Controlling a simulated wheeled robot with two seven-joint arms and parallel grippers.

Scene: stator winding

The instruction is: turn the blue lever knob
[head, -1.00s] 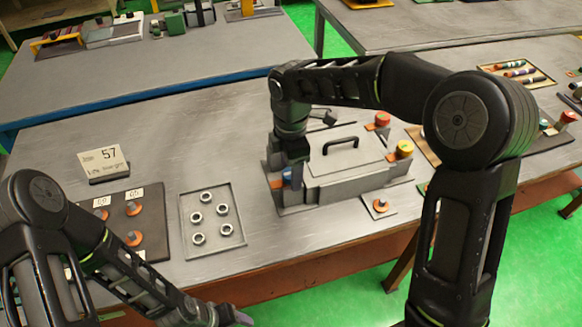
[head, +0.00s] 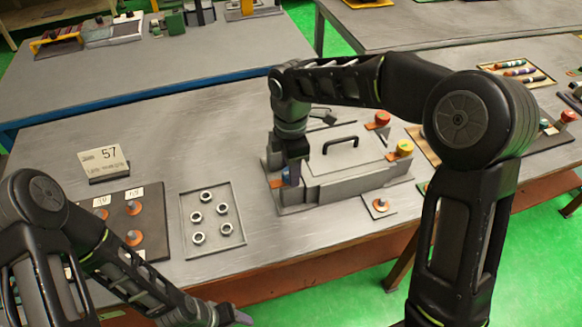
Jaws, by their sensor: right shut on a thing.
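The blue lever knob (head: 286,178) sits at the left end of a grey machine box (head: 345,182) with a black handle on its lid. My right gripper (head: 291,172) reaches down from above and is shut on the knob, hiding most of it. My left gripper (head: 238,318) is low at the bottom edge, in front of the table and away from the machine; its fingers are too small to judge.
A tray with several metal rings (head: 213,238) lies left of the machine. Red (head: 383,118) and yellow (head: 405,148) knobs are on the machine's right side.

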